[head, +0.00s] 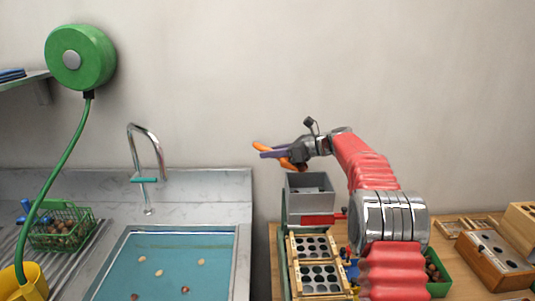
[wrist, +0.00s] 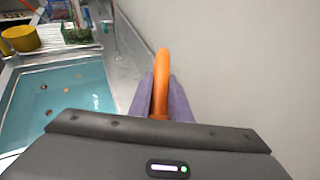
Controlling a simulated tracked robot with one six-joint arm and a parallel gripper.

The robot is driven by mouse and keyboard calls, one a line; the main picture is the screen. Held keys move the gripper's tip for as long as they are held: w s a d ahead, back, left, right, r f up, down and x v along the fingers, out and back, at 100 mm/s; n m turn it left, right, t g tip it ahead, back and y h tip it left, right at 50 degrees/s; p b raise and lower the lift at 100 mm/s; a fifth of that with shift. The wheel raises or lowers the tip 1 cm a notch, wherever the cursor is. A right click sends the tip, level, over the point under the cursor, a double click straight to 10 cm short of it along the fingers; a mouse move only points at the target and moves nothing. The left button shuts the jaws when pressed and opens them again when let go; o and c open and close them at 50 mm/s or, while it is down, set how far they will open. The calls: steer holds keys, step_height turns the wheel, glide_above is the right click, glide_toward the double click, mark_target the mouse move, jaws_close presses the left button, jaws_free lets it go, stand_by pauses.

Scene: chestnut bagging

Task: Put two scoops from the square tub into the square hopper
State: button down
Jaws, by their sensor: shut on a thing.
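My gripper (head: 268,153) has purple fingers shut on an orange tool (wrist: 161,85), seemingly a scoop by its handle. The tool shows on both sides of the fingers in the head view (head: 261,146); its bowl cannot be made out. I hold it in the air, above and left of the grey square hopper (head: 310,198), which is open-topped and stands over a red part. The hopper's contents are too small to tell. A green tub (head: 440,284) with brown chestnuts sits on the wooden table, partly hidden behind my arm; I cannot tell whether it is the square tub.
A sink (head: 180,262) with blue-green water and a few floating chestnuts lies left, with a tap (head: 147,150). A green basket (head: 62,228) and yellow bucket (head: 28,282) stand further left. Wooden trays with round holes (head: 318,276) lie before the hopper; wooden blocks (head: 495,258) stand right.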

steer(key=shift+s+d+y, duration=0.1)
steer(key=shift+d+y, duration=0.05)
steer(key=shift+y, duration=0.35)
steer(key=shift+d+r+t, duration=0.1)
steer(key=shift+r+t, duration=0.05)
steer(key=shift+t, duration=0.25)
steer(key=shift+s+d+r+t+y, duration=0.2)
steer(key=shift+d+r+t+y, duration=0.1)
steer(key=shift+r+y, duration=0.3)
steer(key=shift+s+d+r+t+y, duration=0.2)
steer(key=shift+d+r+y, duration=0.1)
steer(key=shift+r+y, duration=0.3)
steer(key=shift+s+d+r+t+y, duration=0.2)
steer(key=shift+d+r+t+y, duration=0.05)
steer(key=shift+d+r+y, duration=0.25)
steer(key=shift+s+d+r+t+y, duration=0.15)
steer(key=shift+d+r+t+y, duration=0.1)
steer(key=shift+r+y, duration=0.25)
steer(key=shift+s+d+r+t+y, duration=0.4)
steer(key=shift+d+r+y, duration=0.15)
steer(key=shift+d+y, duration=0.15)
steer(key=shift+s+d+r+t+y, duration=0.25)
steer(key=shift+s+d+r+y, duration=0.1)
steer(key=shift+d+r+y, duration=0.3)
steer(key=shift+s+d+r+t+y, duration=0.4)
steer(key=shift+d+r+y, duration=0.1)
steer(key=shift+d+y, duration=0.25)
steer(key=shift+a, duration=0.1)
